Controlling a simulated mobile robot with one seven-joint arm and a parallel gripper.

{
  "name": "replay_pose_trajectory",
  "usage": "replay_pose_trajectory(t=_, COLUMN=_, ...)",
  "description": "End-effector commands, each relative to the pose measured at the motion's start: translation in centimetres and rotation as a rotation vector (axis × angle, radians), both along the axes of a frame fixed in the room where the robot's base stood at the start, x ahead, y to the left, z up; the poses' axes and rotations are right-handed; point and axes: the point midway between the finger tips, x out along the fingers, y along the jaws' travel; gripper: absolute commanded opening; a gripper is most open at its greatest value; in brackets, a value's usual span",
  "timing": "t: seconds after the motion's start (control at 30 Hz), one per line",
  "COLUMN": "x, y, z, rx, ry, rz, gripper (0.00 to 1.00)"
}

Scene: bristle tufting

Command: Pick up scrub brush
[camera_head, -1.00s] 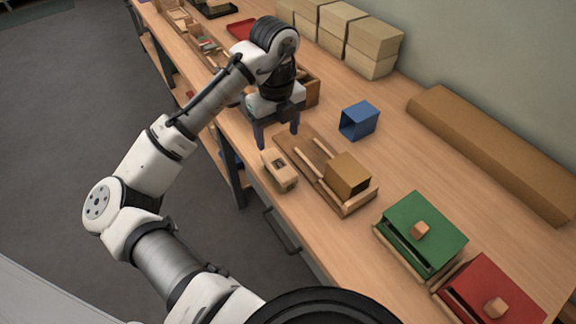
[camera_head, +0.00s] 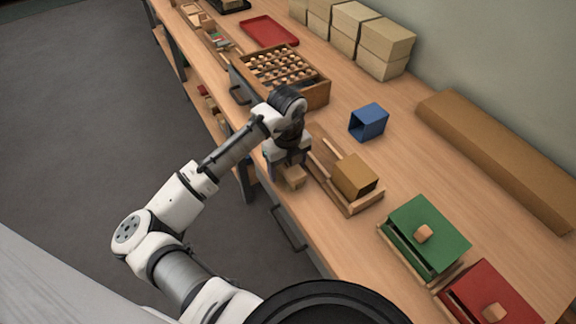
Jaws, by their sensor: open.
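A small pale wooden block (camera_head: 294,179), which looks like the scrub brush, sits near the front edge of the workbench. My gripper (camera_head: 288,172) is directly over it in the head view, pointing down, with its fingers open. The gripper hides much of the block, and only its near end shows below. I cannot tell whether the fingers touch the block or how far down its sides they reach.
A wooden fixture with rails and a brown block (camera_head: 354,174) stands just right of my gripper. A compartmented wooden box (camera_head: 311,96) is behind it. A blue open box (camera_head: 368,122), a green-lidded box (camera_head: 429,236) and a red-lidded box (camera_head: 493,295) stand to the right.

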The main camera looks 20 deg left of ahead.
Motion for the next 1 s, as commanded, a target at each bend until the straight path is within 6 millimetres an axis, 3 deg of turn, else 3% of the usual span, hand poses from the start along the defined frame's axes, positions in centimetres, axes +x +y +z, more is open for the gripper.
replay_pose_trajectory(t=0.23, x=0.01, y=0.01, z=-0.19, rx=0.000, ry=0.000, rz=0.000, gripper=0.66)
replay_pose_trajectory(t=0.6, x=0.01, y=-0.01, z=-0.15, rx=0.000, ry=0.000, rz=0.000, gripper=0.18)
replay_pose_trajectory(t=1.0, x=0.08, y=-0.01, z=0.61, rx=0.000, ry=-0.003, rz=0.000, gripper=0.16)
